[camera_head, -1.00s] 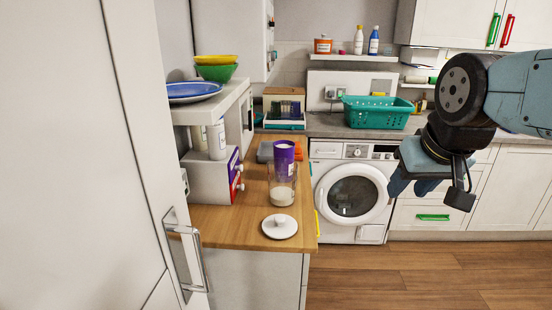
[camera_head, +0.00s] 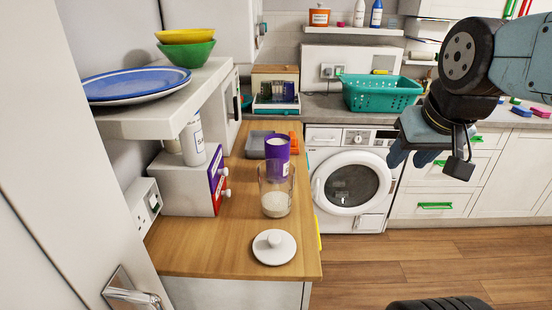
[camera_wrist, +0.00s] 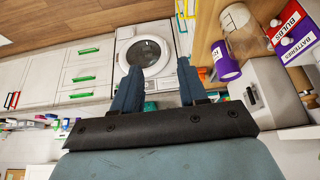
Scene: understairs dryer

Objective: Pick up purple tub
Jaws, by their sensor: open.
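The purple tub (camera_head: 278,148) stands upright on the wooden counter (camera_head: 215,248), behind a clear glass jar (camera_head: 276,190) with white contents. The jar hides part of the tub's lower front. The tub also shows in the wrist view (camera_wrist: 224,60), to the right of my gripper's fingers. My gripper (camera_head: 408,158) is in the air at the right in the head view, well apart from the tub, in front of the white cabinets. In the wrist view my gripper (camera_wrist: 158,85) has its two blue fingers apart with nothing between them.
A white lid (camera_head: 274,247) lies near the counter's front. A white drawer box (camera_head: 186,183) stands left of the tub, below a shelf with a blue plate (camera_head: 140,86). A grey tray (camera_head: 257,143) and orange item (camera_head: 294,142) lie behind the tub. A washing machine (camera_head: 350,180) stands right.

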